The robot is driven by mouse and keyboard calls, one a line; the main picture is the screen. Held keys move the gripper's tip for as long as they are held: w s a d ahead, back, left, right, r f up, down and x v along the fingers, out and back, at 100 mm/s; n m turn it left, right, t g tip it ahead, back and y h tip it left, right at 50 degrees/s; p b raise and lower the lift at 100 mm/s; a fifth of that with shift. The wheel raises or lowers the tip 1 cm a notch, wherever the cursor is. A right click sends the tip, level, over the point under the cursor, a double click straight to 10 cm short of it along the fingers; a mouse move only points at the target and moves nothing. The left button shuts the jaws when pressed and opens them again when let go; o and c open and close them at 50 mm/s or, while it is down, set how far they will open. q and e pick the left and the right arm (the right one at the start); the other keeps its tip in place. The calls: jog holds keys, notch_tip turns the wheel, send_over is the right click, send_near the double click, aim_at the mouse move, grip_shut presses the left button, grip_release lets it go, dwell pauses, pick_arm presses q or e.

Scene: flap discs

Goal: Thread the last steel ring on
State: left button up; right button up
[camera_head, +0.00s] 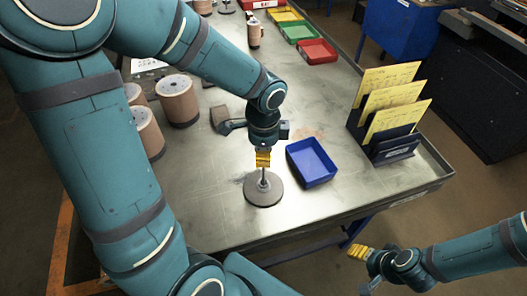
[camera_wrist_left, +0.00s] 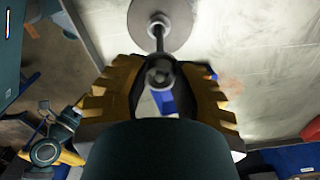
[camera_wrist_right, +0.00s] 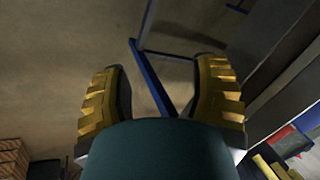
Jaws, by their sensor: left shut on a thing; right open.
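A thin upright rod (camera_head: 262,177) stands on a round grey base (camera_head: 264,190) near the table's front edge. My left gripper (camera_head: 263,158) points down at the rod's top, with its yellow fingers on either side. In the left wrist view, a small round grey piece (camera_wrist_left: 160,74), seemingly the steel ring, sits between the fingers in line with the rod (camera_wrist_left: 158,40). I cannot tell whether it is around the rod or just above it. The grey base (camera_wrist_left: 164,14) shows beyond. My right gripper (camera_head: 358,252) is open and empty, off the table's front edge.
A blue tray (camera_head: 311,162) lies just right of the base. A dark rack with yellow cards (camera_head: 386,105) stands at the right edge. Copper-coloured spools (camera_head: 178,100) stand at left. Green (camera_head: 297,32) and red (camera_head: 317,51) trays are at the back.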

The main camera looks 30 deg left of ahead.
pick_arm(q)
jog(key=shift+f+b, duration=2.3)
jog(key=shift+f, duration=0.65)
jog(key=o, duration=0.4)
jog(key=shift+f, duration=0.1)
jog(key=o, duration=0.4)
pick_arm(e)
jog(key=shift+g, duration=0.3)
jog(key=f, duration=0.1)
jog(key=s+f, duration=0.1)
jog(key=f, duration=0.2)
jog(key=shift+s+a+f, duration=0.15)
jog(key=shift+s+f, duration=0.1)
jog(key=shift+f, duration=0.1)
pick_arm(q)
notch_tip(320, 180, up, 12)
jog(key=shift+r, duration=0.1)
